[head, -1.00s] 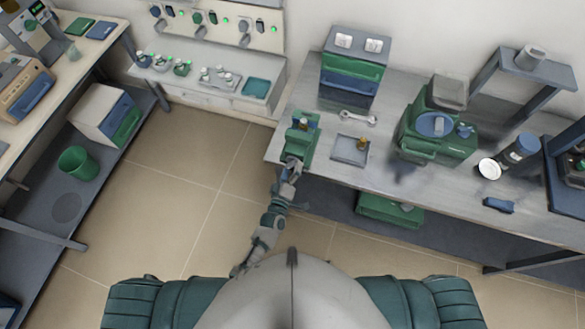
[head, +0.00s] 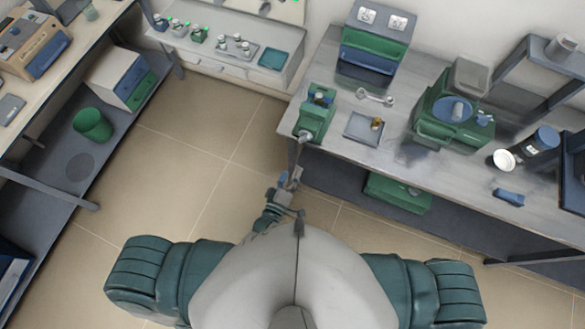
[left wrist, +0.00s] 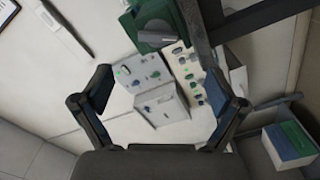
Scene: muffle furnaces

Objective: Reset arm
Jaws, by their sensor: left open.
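My right gripper shows in neither view.
The grey bench (head: 335,155) carries a green-and-blue box (head: 370,52), a wrench (head: 375,97), a tray (head: 358,131) and a larger green machine (head: 437,118). A green bin (head: 92,124) stands on the left lower shelf. The tiled floor (head: 190,150) between is clear.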

